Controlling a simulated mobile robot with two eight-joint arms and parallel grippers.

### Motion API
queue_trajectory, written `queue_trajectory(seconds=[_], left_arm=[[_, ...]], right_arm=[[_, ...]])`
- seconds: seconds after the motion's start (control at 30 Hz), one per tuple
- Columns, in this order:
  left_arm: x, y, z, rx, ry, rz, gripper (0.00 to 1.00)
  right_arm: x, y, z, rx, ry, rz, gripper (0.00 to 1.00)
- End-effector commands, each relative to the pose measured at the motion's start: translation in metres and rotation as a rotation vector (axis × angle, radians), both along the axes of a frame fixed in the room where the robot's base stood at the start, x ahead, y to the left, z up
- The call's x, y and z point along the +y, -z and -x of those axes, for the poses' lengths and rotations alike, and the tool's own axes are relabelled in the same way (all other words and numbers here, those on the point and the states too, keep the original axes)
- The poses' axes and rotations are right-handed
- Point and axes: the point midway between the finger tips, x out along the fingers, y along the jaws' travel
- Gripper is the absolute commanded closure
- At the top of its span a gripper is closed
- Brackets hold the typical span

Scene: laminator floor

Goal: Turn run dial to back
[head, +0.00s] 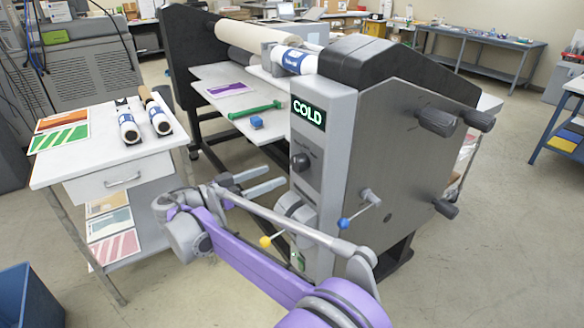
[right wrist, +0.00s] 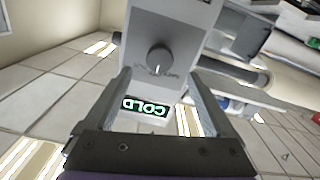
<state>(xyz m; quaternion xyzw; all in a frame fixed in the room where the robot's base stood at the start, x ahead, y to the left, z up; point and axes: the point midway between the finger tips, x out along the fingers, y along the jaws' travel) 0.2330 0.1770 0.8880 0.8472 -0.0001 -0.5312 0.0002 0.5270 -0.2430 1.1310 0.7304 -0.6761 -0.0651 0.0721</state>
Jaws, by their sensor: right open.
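The run dial looks to be the dark round knob (head: 301,162) on the laminator's grey front panel, below a lit green "COLD" display (head: 308,112). The knob also shows in the right wrist view (right wrist: 159,58), where the panel appears upside down. A pale mark shows on the knob's edge nearest the display; its printed labels are too small to read. My right gripper (head: 272,178) is open and empty, its fingers pointing at the panel. In the right wrist view its fingertips (right wrist: 158,76) lie either side of the knob's line, apart from it. My left gripper is not in view.
Levers with a blue ball (head: 343,222) and a yellow ball (head: 265,241) stick out near the panel's lower part. A white side table (head: 105,155) with rolls and prints stands left. A green-handled tool (head: 255,109) lies on the laminator's feed table. Open floor lies right.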

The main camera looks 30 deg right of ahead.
Motion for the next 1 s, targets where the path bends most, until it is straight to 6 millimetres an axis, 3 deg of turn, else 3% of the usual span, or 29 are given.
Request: queue_trajectory(seconds=[0.2,0.4,0.8,1.0], left_arm=[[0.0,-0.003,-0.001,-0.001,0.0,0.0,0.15],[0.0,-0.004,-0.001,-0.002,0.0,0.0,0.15],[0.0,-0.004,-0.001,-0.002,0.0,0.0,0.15],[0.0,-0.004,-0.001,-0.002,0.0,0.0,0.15]], right_arm=[[-0.044,-0.001,-0.003,0.002,0.003,0.0,0.11],[-0.069,0.0,-0.005,0.002,0.001,-0.001,0.11],[-0.076,0.0,-0.006,0.003,-0.002,-0.002,0.11],[-0.076,0.0,-0.006,0.003,-0.001,-0.002,0.47]])
